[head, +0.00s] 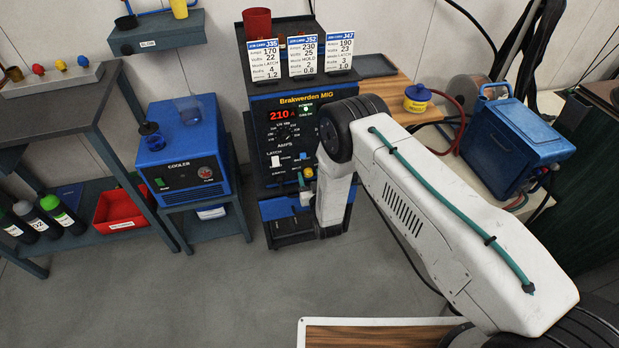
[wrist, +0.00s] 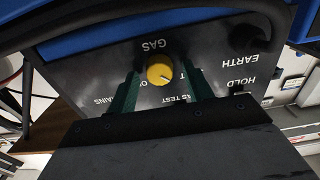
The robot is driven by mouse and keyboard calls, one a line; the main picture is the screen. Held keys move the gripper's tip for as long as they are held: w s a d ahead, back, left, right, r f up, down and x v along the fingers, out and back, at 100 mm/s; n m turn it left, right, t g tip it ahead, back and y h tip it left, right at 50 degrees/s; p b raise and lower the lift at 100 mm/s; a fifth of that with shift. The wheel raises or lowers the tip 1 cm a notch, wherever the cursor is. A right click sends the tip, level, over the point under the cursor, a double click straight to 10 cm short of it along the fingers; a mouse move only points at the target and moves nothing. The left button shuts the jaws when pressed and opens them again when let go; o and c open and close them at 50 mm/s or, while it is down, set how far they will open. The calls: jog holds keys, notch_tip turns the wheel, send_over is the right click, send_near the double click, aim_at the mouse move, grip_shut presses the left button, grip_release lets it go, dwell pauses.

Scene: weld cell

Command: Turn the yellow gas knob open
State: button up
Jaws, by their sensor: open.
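The yellow gas knob (wrist: 160,71) sits on the black front panel of the welder, under the label GAS, which reads upside down in the wrist view. A pale pointer mark on the knob points to the lower right there. My gripper (wrist: 160,82) is open, with one green finger on each side of the knob and a visible gap on both sides. Whether the fingertips reach past the knob's face cannot be told. In the head view the knob shows as a small yellow spot (head: 309,172) beside my wrist, and my arm hides part of the panel.
The Brakwerden MIG welder (head: 263,130) shows a red 210 display, with a LATCH switch (head: 275,161) at the panel's left. A blue cooler (head: 185,150) stands to the left. EARTH and HOLD labels lie near the knob in the wrist view. The floor in front is clear.

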jog(key=c, duration=1)
jog(key=shift+o, duration=0.2)
jog(key=shift+a, duration=0.15)
